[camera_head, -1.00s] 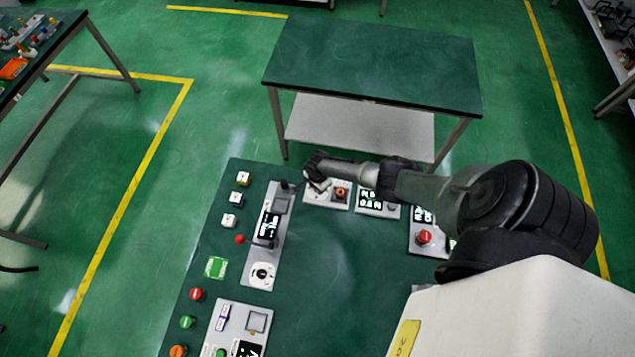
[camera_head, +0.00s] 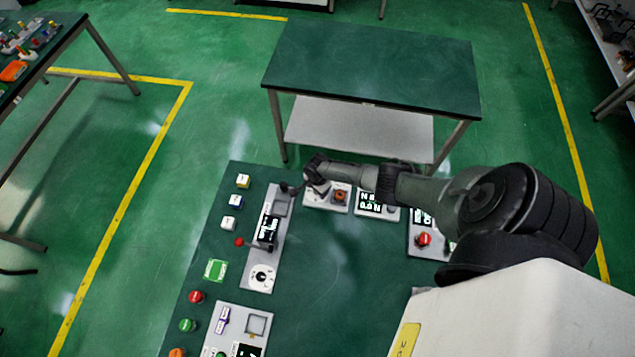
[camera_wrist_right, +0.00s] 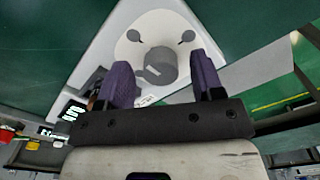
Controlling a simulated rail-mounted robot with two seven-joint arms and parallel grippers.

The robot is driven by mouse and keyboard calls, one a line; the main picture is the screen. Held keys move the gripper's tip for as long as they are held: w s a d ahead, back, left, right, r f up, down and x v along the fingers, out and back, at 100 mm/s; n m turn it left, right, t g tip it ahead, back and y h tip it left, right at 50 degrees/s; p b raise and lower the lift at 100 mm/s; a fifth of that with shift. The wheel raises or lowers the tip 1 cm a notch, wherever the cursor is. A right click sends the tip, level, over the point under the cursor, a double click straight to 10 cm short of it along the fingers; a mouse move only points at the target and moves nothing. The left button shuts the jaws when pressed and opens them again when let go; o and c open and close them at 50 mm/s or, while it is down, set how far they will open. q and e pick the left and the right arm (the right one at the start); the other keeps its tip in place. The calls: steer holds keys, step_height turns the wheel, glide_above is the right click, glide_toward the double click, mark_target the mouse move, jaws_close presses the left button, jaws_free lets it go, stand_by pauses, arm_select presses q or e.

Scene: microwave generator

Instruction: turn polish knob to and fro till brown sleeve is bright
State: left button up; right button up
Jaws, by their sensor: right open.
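A grey knob (camera_wrist_right: 161,63) with a pale pointer mark stands on a white round plate in the right wrist view. I take it as the polish knob. My right gripper (camera_wrist_right: 163,80) is open, with one purple-padded finger on each side of the knob. I cannot tell whether they touch it. In the head view my right gripper (camera_head: 312,174) is at the left end of a small light panel (camera_head: 312,202) and hides the knob. An orange-brown round piece (camera_head: 341,197), possibly the sleeve, sits on the same panel. My left gripper is out of view.
A display panel (camera_head: 365,211) stands just right of it, under my arm. A long panel with a screen, a red-tipped lever and a white dial (camera_head: 261,278) lies to the left. Several coloured buttons line the left table edge. The table's middle (camera_head: 335,270) is clear.

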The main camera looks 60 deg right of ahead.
steer(key=shift+r, duration=0.45)
step_height(320, 180, up, 13)
steer(key=p, duration=0.4)
steer(key=shift+s+f, duration=0.1)
steer(key=shift+f, duration=0.05)
